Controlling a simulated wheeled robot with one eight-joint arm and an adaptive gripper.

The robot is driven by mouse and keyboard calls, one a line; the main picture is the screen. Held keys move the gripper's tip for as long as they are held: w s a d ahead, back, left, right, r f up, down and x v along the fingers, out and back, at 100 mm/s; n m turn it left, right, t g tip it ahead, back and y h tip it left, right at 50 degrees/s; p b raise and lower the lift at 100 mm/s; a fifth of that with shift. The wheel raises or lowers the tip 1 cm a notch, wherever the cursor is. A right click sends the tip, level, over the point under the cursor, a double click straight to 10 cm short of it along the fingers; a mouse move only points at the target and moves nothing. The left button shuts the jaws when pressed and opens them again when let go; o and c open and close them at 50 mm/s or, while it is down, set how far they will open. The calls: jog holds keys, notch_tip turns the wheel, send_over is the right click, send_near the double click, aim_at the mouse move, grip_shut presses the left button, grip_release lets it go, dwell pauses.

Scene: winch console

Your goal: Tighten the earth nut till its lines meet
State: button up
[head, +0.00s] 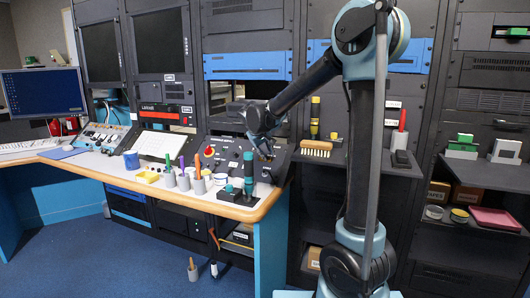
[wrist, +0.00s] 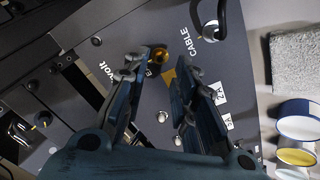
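The earth nut (wrist: 158,56) is a small brass-coloured knob on the dark sloping console panel (wrist: 100,40), beside a partly hidden label starting with "E". My gripper (wrist: 160,72) is open and empty, with its two dark fingers pointing down at the panel. In the wrist view the nut shows between the fingertips, towards their far side; I cannot tell whether the fingers are level with it, and no contact shows. The lines on the nut are too small to make out. In the head view my gripper (head: 266,152) is over the console and hides the nut.
A metal fitting with a dark cable (wrist: 210,30) stands by the "CABLE" label. A yellow patch (wrist: 168,77) lies near the right finger. Cups with markers (head: 184,180) stand left.

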aim_at(269, 159)
jog(key=shift+x, duration=2.1)
jog(key=shift+c, duration=0.6)
grip_shut()
